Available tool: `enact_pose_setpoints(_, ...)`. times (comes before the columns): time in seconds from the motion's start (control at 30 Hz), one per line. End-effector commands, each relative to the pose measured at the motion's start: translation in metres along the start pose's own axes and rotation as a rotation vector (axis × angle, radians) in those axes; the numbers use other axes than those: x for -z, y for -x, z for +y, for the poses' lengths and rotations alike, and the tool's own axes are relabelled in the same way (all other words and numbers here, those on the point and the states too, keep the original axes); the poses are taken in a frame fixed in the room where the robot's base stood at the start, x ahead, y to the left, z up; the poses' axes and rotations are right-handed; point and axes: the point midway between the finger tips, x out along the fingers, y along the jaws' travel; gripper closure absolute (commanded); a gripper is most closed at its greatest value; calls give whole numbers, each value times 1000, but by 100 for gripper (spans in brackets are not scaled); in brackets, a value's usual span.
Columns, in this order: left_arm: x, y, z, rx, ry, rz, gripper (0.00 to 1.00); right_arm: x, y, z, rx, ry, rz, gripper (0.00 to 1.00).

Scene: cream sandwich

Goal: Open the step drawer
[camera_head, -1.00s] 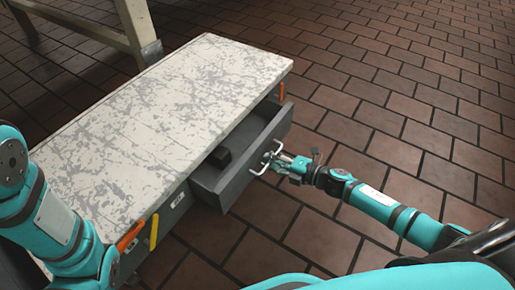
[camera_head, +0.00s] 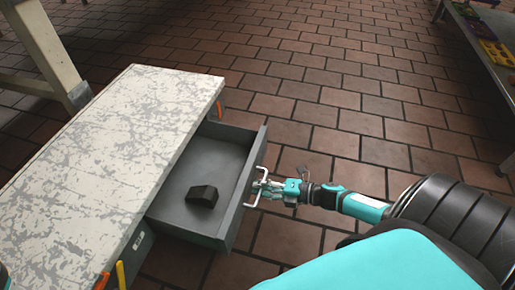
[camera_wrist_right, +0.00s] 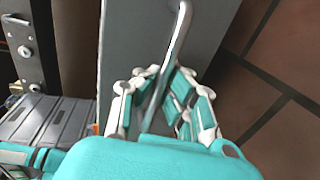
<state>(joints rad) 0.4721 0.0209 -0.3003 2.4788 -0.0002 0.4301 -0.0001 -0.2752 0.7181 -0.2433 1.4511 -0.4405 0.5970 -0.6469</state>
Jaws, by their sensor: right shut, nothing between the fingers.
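The step drawer (camera_head: 225,149) is a grey drawer pulled well out of the right side of the step (camera_head: 110,140), which has a worn white top. A small dark block (camera_head: 202,196) lies inside it. The drawer's pale bar handle (camera_head: 262,155) is on its front face. My right gripper (camera_head: 264,186) is at the handle and shut, with nothing held between its fingers. In the right wrist view the handle (camera_wrist_right: 182,25) runs down to the fingers (camera_wrist_right: 163,80), which lie close around its lower part; contact is unclear. My left gripper is not in view.
A wooden-legged piece of furniture (camera_head: 45,50) stands at the back left. A shelf or table with colourful items (camera_head: 490,40) stands at the far right. Brick floor beyond the drawer is clear. Orange and yellow handles (camera_head: 121,275) are at the step's near end.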

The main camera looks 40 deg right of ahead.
Motion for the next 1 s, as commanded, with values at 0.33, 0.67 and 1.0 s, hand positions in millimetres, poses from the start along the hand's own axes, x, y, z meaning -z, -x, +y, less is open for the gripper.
enact_pose_setpoints(0.33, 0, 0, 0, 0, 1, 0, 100, 0, 0, 0, 0, 1, -1, 77)
enact_pose_setpoints(0.67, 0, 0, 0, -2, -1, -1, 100, 0, 0, 0, 0, 0, 0, 66)
enact_pose_setpoints(1.0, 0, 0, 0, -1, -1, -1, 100, 1, 20, -1, 3, -3, 0, 66)
